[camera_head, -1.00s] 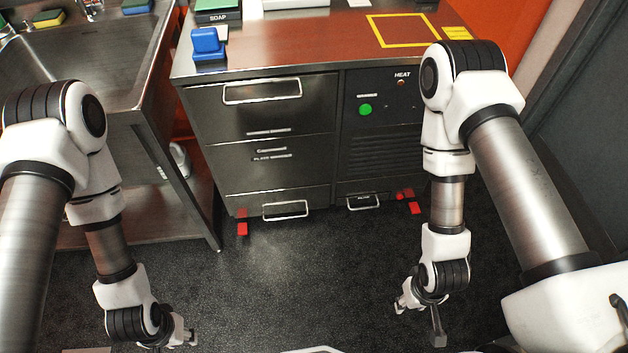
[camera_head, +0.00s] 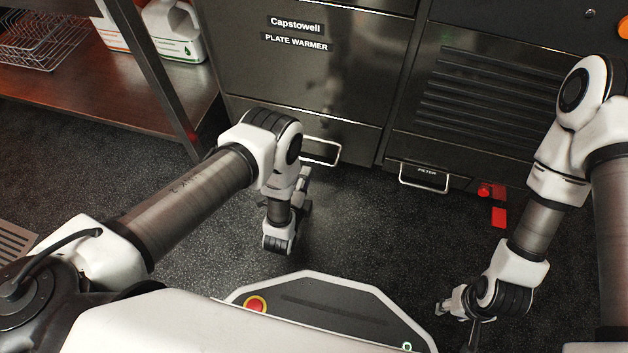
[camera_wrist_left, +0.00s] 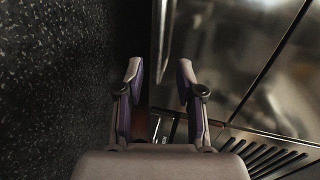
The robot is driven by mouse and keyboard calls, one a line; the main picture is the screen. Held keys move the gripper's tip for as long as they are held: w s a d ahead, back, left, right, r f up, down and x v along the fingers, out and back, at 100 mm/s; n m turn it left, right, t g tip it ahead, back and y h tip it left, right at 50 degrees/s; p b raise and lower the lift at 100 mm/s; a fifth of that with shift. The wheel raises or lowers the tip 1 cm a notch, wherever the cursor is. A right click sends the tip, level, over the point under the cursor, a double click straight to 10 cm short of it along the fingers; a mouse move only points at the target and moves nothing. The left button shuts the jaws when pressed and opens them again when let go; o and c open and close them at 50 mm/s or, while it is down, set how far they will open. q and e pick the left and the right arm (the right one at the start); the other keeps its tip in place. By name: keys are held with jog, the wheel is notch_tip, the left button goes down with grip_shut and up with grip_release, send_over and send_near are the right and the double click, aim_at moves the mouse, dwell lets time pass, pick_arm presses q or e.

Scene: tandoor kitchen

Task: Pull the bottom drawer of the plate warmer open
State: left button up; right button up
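The plate warmer (camera_head: 300,75) is a dark steel cabinet in the head view. Its bottom drawer (camera_head: 350,128) appears shut, with a pale bar handle (camera_head: 325,160) partly hidden by my left arm. My left gripper (camera_head: 303,188) is low beside the handle's left part, mostly hidden behind its wrist. In the left wrist view its two fingers (camera_wrist_left: 160,70) are apart, with a bright vertical bar (camera_wrist_left: 165,40), probably the handle, showing beyond and between them. Contact cannot be told. My right gripper (camera_head: 456,320) hangs open and empty over the floor at lower right.
A filter handle (camera_head: 425,178) and vent slots (camera_head: 480,95) are right of the drawer. A steel shelf (camera_head: 110,110) with a wire rack (camera_head: 40,40) and white jug (camera_head: 175,30) is at left. Dark floor in front is free.

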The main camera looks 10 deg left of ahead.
aim_at(314, 161)
pick_arm(q)
jog(key=b+x, duration=0.4)
jog(key=x, duration=0.4)
jog(key=shift+d+f, duration=0.1)
jog(key=shift+d, duration=0.1)
pick_arm(e)
notch_tip(314, 161, down, 5)
jog(key=shift+w+r, duration=0.1)
jog(key=shift+w, duration=0.05)
pick_arm(q)
jog(key=shift+c, duration=0.3)
grip_shut()
